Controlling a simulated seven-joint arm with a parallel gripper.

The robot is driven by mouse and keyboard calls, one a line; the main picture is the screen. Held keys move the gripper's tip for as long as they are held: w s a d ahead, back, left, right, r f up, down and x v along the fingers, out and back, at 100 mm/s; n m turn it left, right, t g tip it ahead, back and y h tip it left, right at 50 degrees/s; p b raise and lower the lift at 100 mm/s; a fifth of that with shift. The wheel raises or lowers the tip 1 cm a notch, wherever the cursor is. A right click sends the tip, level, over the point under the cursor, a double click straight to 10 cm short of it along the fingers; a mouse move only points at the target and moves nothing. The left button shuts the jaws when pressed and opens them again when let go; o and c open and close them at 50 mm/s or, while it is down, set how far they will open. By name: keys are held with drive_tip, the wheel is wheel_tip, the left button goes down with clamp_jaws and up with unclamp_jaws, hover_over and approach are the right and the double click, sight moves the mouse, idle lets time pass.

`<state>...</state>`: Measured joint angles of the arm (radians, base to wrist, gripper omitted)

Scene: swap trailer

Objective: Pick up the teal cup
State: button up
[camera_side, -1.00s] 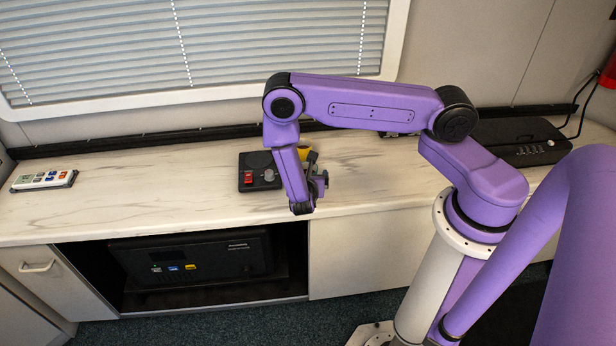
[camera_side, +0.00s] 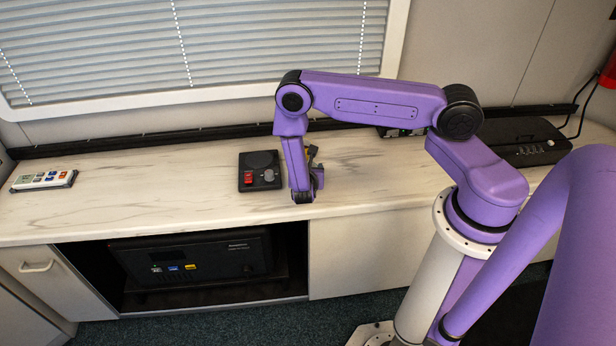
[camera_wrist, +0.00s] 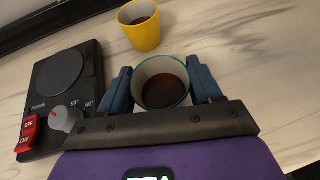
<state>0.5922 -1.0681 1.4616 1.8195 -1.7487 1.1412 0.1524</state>
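The teal cup (camera_wrist: 161,84), with a teal rim, pale inside and dark brown contents, shows in the wrist view between the two blue fingers of my gripper (camera_wrist: 162,82). One finger is on each side of the cup, close to its wall. The fingers look open, with a thin gap at the rim; I cannot tell if either touches. In the side view my gripper (camera_side: 305,196) is low over the front part of the counter, and the teal cup is hidden behind it.
A yellow cup (camera_wrist: 144,36) with dark contents stands just beyond the teal cup. A black device (camera_side: 260,171) with a red switch and grey knob lies to the left. A remote-like panel (camera_side: 44,181) is far left on the counter (camera_side: 140,195).

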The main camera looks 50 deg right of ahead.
drive_tip(key=shift+c, duration=0.7)
drive_tip(key=shift+r, duration=0.2)
drive_tip(key=shift+r, duration=1.4)
drive_tip(key=s+a+r, duration=0.2)
drive_tip(key=s+r, duration=0.7)
drive_tip(key=s, duration=0.4)
drive_tip(key=shift+s+a+r, duration=0.25)
drive_tip(key=shift+a+r, duration=0.15)
drive_tip(key=shift+s, duration=0.1)
